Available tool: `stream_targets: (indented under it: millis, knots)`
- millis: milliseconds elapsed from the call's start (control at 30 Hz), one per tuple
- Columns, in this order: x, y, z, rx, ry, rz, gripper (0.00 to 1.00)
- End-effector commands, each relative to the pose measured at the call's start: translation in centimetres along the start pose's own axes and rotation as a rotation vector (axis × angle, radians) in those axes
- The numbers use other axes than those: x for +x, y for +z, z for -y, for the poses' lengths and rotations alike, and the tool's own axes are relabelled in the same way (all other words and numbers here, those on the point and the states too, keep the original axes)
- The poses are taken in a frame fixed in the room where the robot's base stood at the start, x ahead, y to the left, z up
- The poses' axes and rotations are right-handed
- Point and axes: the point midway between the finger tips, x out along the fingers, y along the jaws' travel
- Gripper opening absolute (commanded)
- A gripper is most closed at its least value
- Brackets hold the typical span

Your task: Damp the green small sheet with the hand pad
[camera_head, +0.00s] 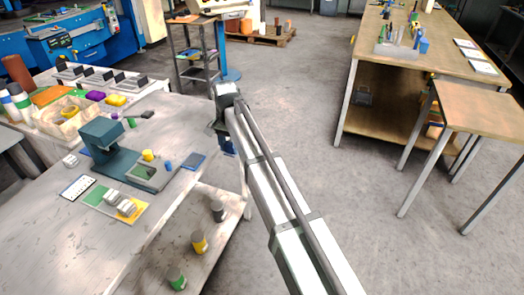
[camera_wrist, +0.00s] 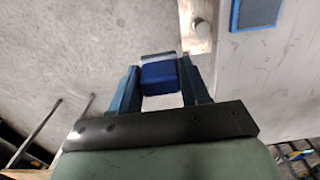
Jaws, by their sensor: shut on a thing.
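My gripper (camera_wrist: 160,88) is shut on a dark blue block with a pale strip along its far edge, likely the hand pad (camera_wrist: 158,74). In the head view my gripper hangs over the gap right of the grey table, with a blue piece low at its end (camera_head: 228,146). A green sheet (camera_head: 97,195) lies near the table's front, beside yellow and orange patches and pale round blocks. Another green patch (camera_head: 141,172) shows on the bed of the teal press (camera_head: 103,145). I cannot tell which green one is the small sheet. The pad is apart from both.
A blue sheet (camera_head: 193,161) lies by the table's right edge; it also shows in the wrist view (camera_wrist: 258,12). A yellow cup (camera_head: 148,155) and small blue piece (camera_head: 168,166) stand by the press. A dotted white card (camera_head: 77,188) lies left. Jars stand on the lower shelf.

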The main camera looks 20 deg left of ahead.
Motion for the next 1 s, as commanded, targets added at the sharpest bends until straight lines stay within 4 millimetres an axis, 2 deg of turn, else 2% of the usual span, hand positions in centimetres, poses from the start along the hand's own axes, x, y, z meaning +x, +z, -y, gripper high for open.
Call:
stream_targets:
  millis: [33,200,400,600,800,1000]
  knots:
    - [-0.5,0.8,2.2,-0.006,0.0,0.0,0.22]
    - [-2.0,4.2,8.0,-0.005,-0.001,-0.001,0.22]
    - [-3.9,8.8,14.3,-0.005,0.0,0.0,0.22]
    - [-5.5,13.5,19.7,-0.005,-0.001,-0.001,0.22]
    - [-6.7,17.1,23.1,-0.003,0.0,0.0,0.22]
    - [-7.2,18.8,24.4,-0.001,0.0,0.0,0.22]
